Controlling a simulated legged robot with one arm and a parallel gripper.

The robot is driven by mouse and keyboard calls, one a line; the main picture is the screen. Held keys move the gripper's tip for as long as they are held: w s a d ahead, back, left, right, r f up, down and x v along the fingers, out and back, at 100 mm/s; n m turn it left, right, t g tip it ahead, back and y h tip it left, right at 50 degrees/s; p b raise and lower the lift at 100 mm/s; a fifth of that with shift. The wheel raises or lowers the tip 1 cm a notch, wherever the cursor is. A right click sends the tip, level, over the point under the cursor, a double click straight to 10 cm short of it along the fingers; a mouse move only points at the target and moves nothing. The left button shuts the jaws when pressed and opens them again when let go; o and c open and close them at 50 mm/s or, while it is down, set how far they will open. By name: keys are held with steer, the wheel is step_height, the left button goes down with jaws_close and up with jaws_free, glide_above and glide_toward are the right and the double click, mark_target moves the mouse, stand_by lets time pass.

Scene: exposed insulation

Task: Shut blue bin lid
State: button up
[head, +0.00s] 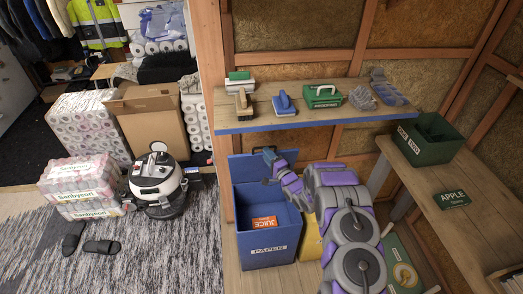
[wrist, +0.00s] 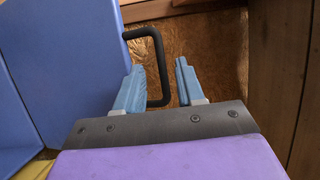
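The blue bin (head: 262,240), labelled PAPER, stands on the wooden floor with an orange JUICE item (head: 264,222) inside. Its blue lid (head: 249,167) stands raised at the back of the bin. In the wrist view, blue panels (wrist: 62,55) fill the left side. A black handle (wrist: 163,65) shows there, its long bar between my fingers. My gripper (wrist: 160,85) is open, with a gap between the handle and the right finger. I cannot tell whether the left finger touches it. In the head view, my gripper (head: 270,156) is by the lid's right edge, partly hidden by my arm.
A shelf (head: 300,115) with brushes and a green box runs above the bin. A yellow bin (head: 309,240) stands right of the blue one, partly behind my arm. A table (head: 440,185) with a green crate (head: 425,151) is at right. A vacuum cleaner (head: 157,180) stands at left.

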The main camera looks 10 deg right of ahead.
steer(key=x, duration=0.4)
steer(key=shift+w+d+b, duration=0.25)
steer(key=shift+d+b, duration=0.15)
steer(key=shift+w+a, duration=0.2)
steer(key=shift+w, duration=0.1)
steer(key=shift+a, duration=0.3)
steer(key=shift+c, duration=0.4)
steer(key=shift+d, duration=0.25)
steer(key=c, duration=0.5)
jaws_close()
